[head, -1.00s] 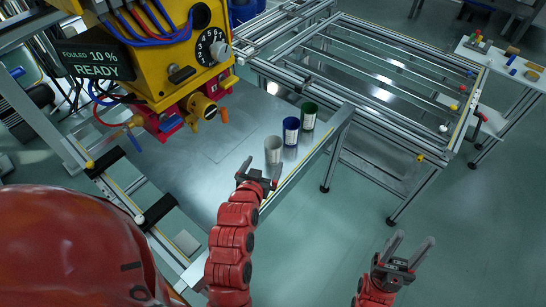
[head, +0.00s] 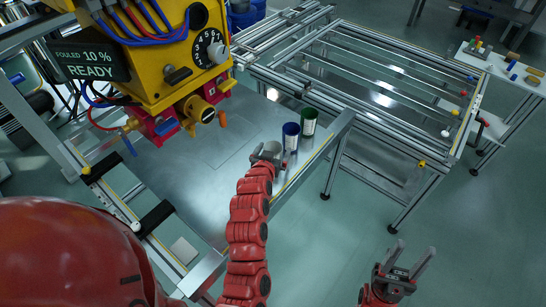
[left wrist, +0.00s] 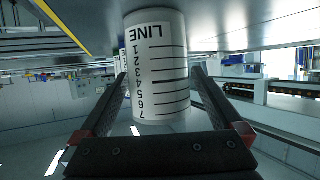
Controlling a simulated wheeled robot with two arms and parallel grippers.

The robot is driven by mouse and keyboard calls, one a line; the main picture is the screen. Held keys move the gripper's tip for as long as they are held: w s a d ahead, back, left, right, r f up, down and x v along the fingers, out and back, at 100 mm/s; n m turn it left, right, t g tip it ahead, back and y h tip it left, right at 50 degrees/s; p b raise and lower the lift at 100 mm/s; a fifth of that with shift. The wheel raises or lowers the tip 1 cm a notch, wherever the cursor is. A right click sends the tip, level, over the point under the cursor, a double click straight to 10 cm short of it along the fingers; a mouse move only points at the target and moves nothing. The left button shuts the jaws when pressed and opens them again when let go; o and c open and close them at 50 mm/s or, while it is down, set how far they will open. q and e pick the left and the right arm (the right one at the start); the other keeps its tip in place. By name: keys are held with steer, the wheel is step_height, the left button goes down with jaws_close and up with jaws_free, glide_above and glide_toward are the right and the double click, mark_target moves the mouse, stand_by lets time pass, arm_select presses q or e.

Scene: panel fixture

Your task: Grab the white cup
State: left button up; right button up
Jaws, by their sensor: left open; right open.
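The white cup (head: 272,146) stands on the metal table, partly hidden by my left gripper (head: 268,155) in the head view. In the left wrist view the white cup (left wrist: 157,65) shows upside down, with black scale marks and the word LINE. My left gripper (left wrist: 158,85) is open, with one finger on each side of the cup. Whether the fingers touch it, I cannot tell. My right gripper (head: 412,258) is open and empty over the floor, at the lower right.
A blue cup (head: 291,137) and a green cup (head: 309,122) stand close behind the white cup, near the table's right edge rail (head: 318,152). A yellow machine (head: 165,60) stands to the left. The table middle (head: 205,170) is clear.

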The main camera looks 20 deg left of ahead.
arm_select(q)
steer(key=shift+x, duration=0.95)
steer(key=c, duration=1.3)
